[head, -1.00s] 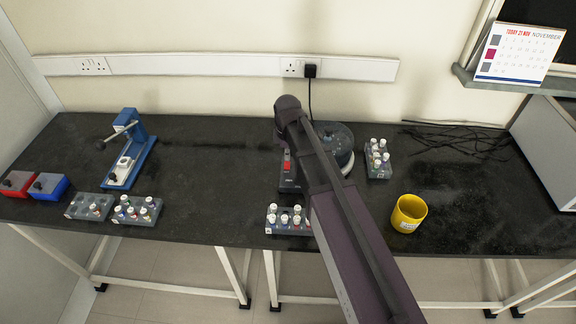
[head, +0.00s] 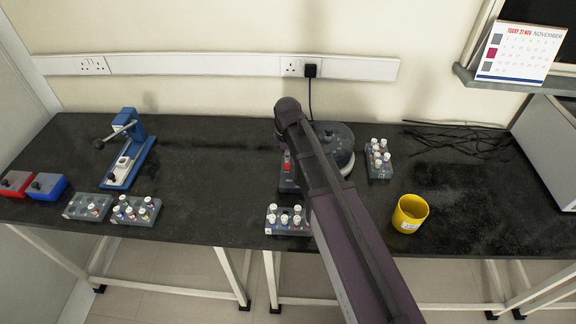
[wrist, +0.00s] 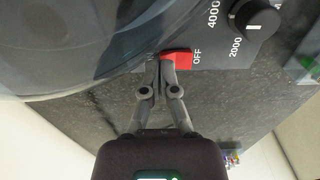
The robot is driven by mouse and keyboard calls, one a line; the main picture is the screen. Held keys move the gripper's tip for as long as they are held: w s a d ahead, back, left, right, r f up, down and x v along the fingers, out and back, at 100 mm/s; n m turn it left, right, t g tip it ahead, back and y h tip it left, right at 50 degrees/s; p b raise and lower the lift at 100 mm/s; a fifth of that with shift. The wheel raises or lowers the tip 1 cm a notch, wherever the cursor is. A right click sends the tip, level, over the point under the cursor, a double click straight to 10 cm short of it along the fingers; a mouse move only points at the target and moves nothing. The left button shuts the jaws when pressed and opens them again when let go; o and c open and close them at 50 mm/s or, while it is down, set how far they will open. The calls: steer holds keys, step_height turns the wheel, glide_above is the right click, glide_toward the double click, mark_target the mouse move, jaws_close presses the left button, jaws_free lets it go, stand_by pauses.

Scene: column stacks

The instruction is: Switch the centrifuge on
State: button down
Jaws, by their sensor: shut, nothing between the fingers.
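The centrifuge (head: 335,143) stands on the black bench behind my arm, which hides part of it. Its clear round lid (wrist: 70,45) fills the upper left of the wrist view. Its red switch (wrist: 177,56) shows beside the printed word OFF, and it also shows in the head view (head: 287,164). A black speed knob (wrist: 257,18) sits to the right of the switch in the wrist view. My gripper (wrist: 160,62) is shut and empty, with its fingertips at the left end of the red switch. I cannot tell whether they touch it.
Vial racks stand in front of the centrifuge (head: 287,228) and to its right (head: 379,165). A blue press (head: 130,150), more racks and two coloured boxes are on the left. The bench middle-left is clear.

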steer(key=shift+f, duration=0.15)
steer(key=shift+r+p, duration=2.45)
steer(key=shift+r, duration=0.1)
steer(key=shift+s, duration=0.1)
